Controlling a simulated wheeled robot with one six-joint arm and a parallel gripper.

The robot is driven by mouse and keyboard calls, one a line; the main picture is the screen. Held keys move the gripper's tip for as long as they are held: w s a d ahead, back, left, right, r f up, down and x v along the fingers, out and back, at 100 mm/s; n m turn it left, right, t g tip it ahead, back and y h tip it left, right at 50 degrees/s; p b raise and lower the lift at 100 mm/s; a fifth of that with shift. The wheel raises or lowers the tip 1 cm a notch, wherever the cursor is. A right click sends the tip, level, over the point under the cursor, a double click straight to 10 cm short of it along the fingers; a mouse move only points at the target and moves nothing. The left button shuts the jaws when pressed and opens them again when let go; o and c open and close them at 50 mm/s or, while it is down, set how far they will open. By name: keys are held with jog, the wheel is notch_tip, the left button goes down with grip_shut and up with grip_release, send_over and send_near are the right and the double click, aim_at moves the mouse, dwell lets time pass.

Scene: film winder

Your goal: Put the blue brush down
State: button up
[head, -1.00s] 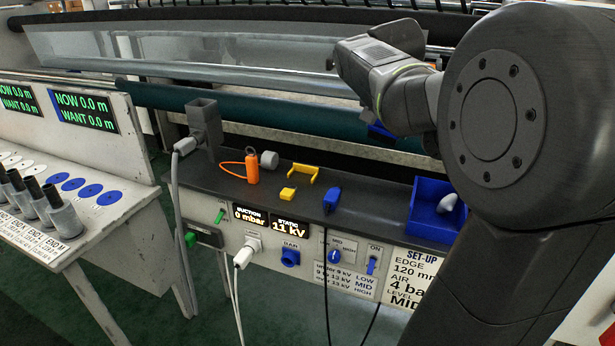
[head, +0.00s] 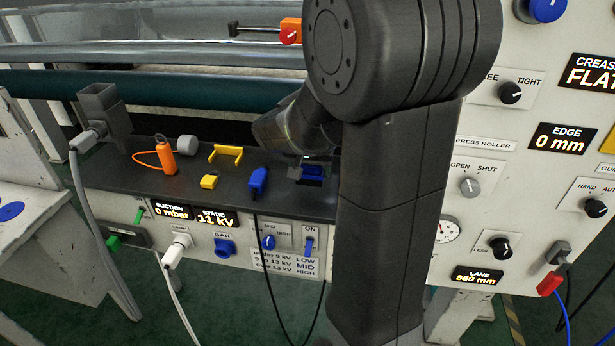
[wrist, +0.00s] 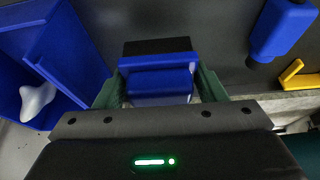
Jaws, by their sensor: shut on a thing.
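The blue brush (wrist: 158,80) sits between the two green fingers of my gripper (wrist: 160,88) in the wrist view, with a black strip along its far edge. My gripper is shut on it. In the head view the brush (head: 312,172) shows as a small blue block just left of my arm, over the right part of the dark shelf (head: 215,190). My arm hides much of the gripper there. I cannot tell whether the brush touches the shelf.
A blue bin (wrist: 40,55) with a white piece (wrist: 38,97) stands left of the brush in the wrist view. A corded blue tool (head: 258,181), a yellow bracket (head: 226,153), a yellow block (head: 209,181) and an orange item (head: 166,156) lie along the shelf.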

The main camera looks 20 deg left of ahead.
jog(key=shift+f, duration=1.3)
jog(key=shift+f+b, duration=0.2)
jog(key=shift+b, duration=0.1)
jog(key=o, duration=0.9)
jog(key=shift+r, duration=0.1)
jog(key=shift+r+p, duration=0.2)
jog(key=shift+p, duration=0.1)
jog(key=p+v, duration=0.1)
jog(key=v, duration=1)
jog(key=shift+s+r, duration=0.2)
jog(key=shift+r, duration=0.2)
